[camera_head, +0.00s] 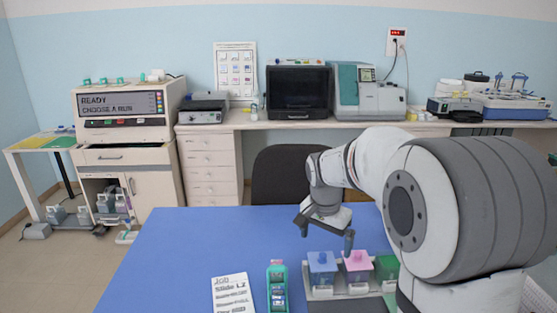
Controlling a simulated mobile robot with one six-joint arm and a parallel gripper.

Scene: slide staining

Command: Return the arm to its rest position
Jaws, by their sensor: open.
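My arm reaches in from the right of the picture, and its thick shoulder joint covers much of the right side. My gripper (327,241) is open and empty, with its two fingers spread. It is over the blue table (185,245), just behind and above the row of staining jars. The blue-lidded jar (322,267), the pink-lidded jar (356,264) and the green-lidded jar (386,268) stand in a grey rack. My right finger looks close to the pink jar's lid; I cannot tell whether they touch.
A black chair (285,175) stands behind. The back bench (250,122) carries lab machines. The table's left half is clear.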

